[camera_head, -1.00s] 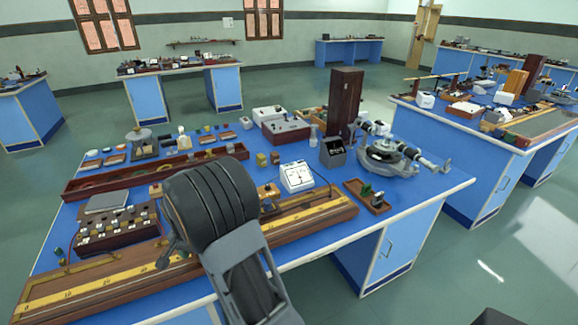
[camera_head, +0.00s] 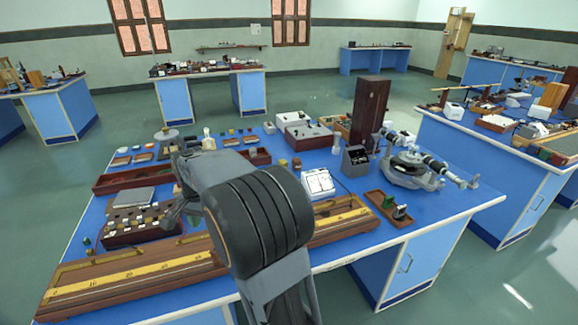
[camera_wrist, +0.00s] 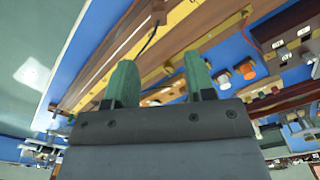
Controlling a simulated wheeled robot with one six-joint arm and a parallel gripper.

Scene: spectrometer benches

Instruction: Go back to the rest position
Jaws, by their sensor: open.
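My gripper shows in the wrist view (camera_wrist: 161,82) with its two green fingers apart and nothing between them. Beyond the fingers lie a long wooden scale board (camera_wrist: 110,50) and the blue bench top. In the head view my arm rises over the front of the bench, and a grey part of it reaches over the boards at left of centre. The arm hides the middle of the wooden scale board (camera_head: 130,278).
On the blue bench stand a spectrometer (camera_head: 412,168), a tall dark wooden box (camera_head: 369,108), a white meter (camera_head: 318,184), a small wooden tray (camera_head: 388,208) and a dark resistance box (camera_head: 140,222). Another bench (camera_head: 490,150) stands to the right. Green floor is free at lower right.

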